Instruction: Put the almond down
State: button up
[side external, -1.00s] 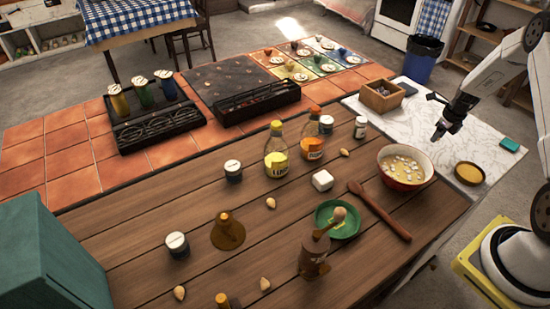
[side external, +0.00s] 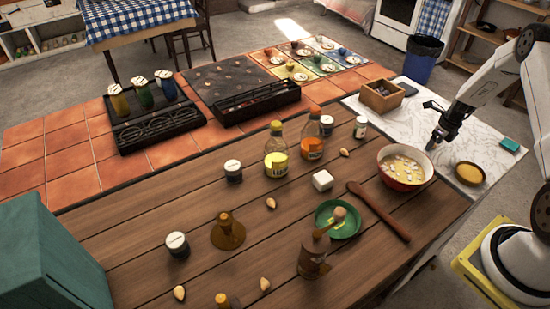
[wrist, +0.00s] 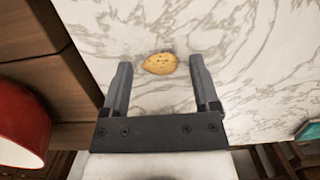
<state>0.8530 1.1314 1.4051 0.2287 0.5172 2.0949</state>
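A tan almond (wrist: 159,64) lies on the white marble slab (wrist: 260,70) in the wrist view. My gripper (wrist: 160,60) is open around it, with a clear gap between the almond and each finger. In the side view my gripper (side external: 431,146) is low over the marble, between the red bowl and the yellow round lid. The almond under it cannot be made out there. Other almonds lie on the wooden counter, such as one by the bottles (side external: 344,153) and one near the front (side external: 265,284).
The red bowl (side external: 384,173) of liquid stands close left of my gripper; its side shows in the wrist view (wrist: 22,125). The yellow round lid (side external: 470,172) is close right. A wooden box (side external: 383,97) and a teal block (side external: 510,145) sit on the marble. Bare marble lies between.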

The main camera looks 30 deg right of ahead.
jog(key=shift+r, duration=0.2)
notch_tip(320, 180, up, 12)
jog(key=s, duration=0.1)
jog(key=shift+s, duration=0.4)
dwell(0.4)
jog(key=shift+f, duration=0.1)
dwell(0.4)
jog(key=w+a+r+n, duration=0.2)
jog(key=a+r+n, duration=0.1)
jog(key=a+n, duration=0.7)
jog(key=w+a+r+n, duration=0.1)
jog(key=a+r+n, duration=0.3)
jog(key=a+n, duration=0.65)
jog(key=s+a+n, duration=0.5)
jog(key=a+n, duration=0.2)
jog(key=a, duration=0.2)
jog(key=s+a+r+n, duration=0.1)
jog(key=s+a+n, duration=0.3)
jog(key=a+n, duration=0.4)
jog(key=shift+s+a+r+t, duration=0.15)
jog(key=shift+s+a+t, duration=0.25)
jog(key=shift+a, duration=0.35)
